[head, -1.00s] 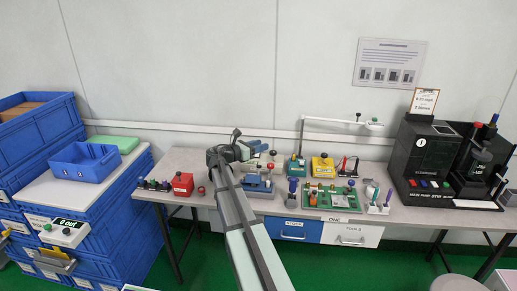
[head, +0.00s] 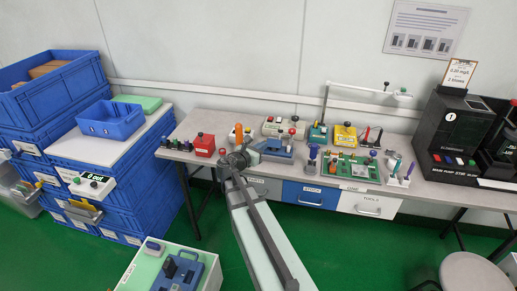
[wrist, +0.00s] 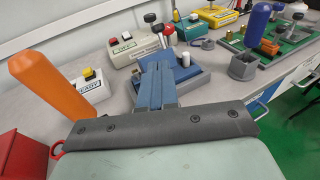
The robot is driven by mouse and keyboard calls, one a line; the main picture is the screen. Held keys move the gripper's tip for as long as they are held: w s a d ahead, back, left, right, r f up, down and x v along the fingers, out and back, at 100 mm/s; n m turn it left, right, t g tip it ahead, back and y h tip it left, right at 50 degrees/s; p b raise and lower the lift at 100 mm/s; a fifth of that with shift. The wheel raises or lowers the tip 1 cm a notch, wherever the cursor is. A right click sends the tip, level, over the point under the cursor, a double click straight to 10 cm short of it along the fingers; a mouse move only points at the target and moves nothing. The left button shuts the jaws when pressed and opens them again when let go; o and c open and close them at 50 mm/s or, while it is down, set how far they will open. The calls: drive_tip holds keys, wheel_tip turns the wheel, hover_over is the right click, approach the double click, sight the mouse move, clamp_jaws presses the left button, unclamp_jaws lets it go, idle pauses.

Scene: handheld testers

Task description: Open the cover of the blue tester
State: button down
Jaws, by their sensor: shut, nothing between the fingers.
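A blue tester (head: 275,150) with a light knob and dark-topped parts sits on the grey table, left of its middle. It also shows in the wrist view (wrist: 190,77), partly hidden behind my fingers. I cannot tell how its cover stands. My gripper (head: 254,151) is at the left side of this tester. In the wrist view my gripper (wrist: 157,66) has its blue fingers together, empty, pointing at the tester. I cannot tell whether they touch it. A second blue device (head: 178,274) with dark parts lies on a pale green top at the lower left.
An orange handle (wrist: 43,75) stands upright left of my gripper, beside a white box (wrist: 86,95). A red box (head: 205,146) is farther left. Behind are a beige box (head: 282,127) and a yellow device (head: 345,136). A green board (head: 350,168) lies right.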

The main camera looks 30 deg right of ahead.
drive_tip(key=x, duration=0.8)
drive_tip(key=shift+w+d+r, duration=0.1)
drive_tip(key=shift+d+r, duration=0.05)
drive_tip(key=shift+r, duration=0.2)
drive_tip(key=shift+w+d+r, duration=0.15)
drive_tip(key=shift+w+d, duration=0.05)
drive_tip(key=shift+d, duration=0.45)
